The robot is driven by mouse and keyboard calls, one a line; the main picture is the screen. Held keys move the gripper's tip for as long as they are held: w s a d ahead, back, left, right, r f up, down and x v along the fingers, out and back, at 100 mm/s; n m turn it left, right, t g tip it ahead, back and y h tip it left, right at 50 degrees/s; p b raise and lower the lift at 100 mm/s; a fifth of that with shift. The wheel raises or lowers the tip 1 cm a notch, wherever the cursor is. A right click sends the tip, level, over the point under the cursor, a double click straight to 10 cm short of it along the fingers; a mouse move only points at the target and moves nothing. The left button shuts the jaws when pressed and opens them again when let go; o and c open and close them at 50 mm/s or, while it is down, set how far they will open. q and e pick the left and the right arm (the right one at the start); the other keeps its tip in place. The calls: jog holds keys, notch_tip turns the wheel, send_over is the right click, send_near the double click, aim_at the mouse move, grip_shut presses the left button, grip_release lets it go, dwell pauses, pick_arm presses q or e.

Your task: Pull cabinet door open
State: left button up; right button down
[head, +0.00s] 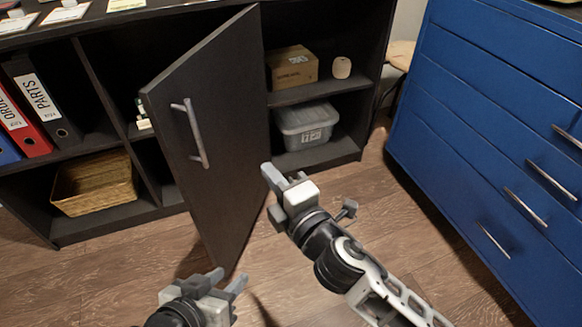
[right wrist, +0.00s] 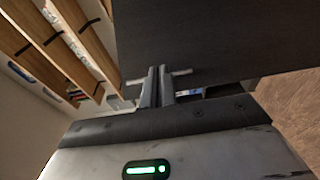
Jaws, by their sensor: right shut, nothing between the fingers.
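The dark cabinet door (head: 225,120) stands swung open, out from the dark cabinet (head: 98,222) front. Its grey bar handle (head: 190,133) is on the face turned toward the left, and no gripper is on it. My right gripper (head: 272,176) is shut and empty, just right of the door's lower right part; I cannot tell if it touches. In the right wrist view its closed fingers (right wrist: 156,86) point up before a dark panel (right wrist: 215,40), probably the door. My left gripper (head: 226,279) is open and empty, low in the picture below the door's bottom corner.
A blue drawer cabinet (head: 480,120) stands at the right. Wooden floor (head: 120,275) is free in front.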

jog(key=shift+w+d, duration=0.5)
jog(key=shift+d, duration=0.35)
jog(key=shift+w+d, duration=0.45)
jog(key=shift+d, duration=0.35)
dwell(0.4)
